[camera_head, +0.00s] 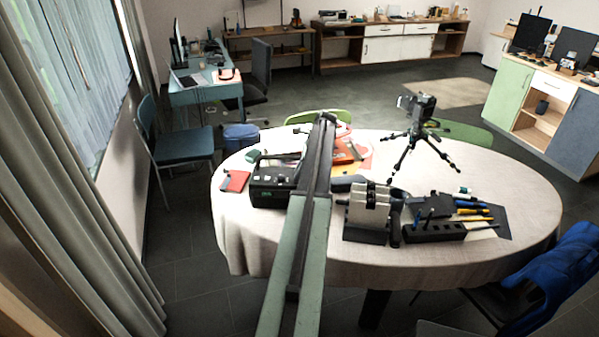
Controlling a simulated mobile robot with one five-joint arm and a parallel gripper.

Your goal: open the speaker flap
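A black box-shaped device (270,190) with a small green marking on its front stands on the left part of the round table. It may be the speaker, but I cannot tell for sure. No flap can be clearly made out on it, and my arm covers its right side. My green and dark arm reaches up from the bottom middle, across the table's front edge and over the tabletop. Its far end shows above the back of the table. I cannot make out the gripper's fingers or any contact with the device.
The table (520,200) has a pale cloth. A camera on a small tripod (418,125) stands at the back right. A grey-white device (368,205) and a dark organiser (435,232) with tools stand at the front right. A red notebook (235,181) lies at the left.

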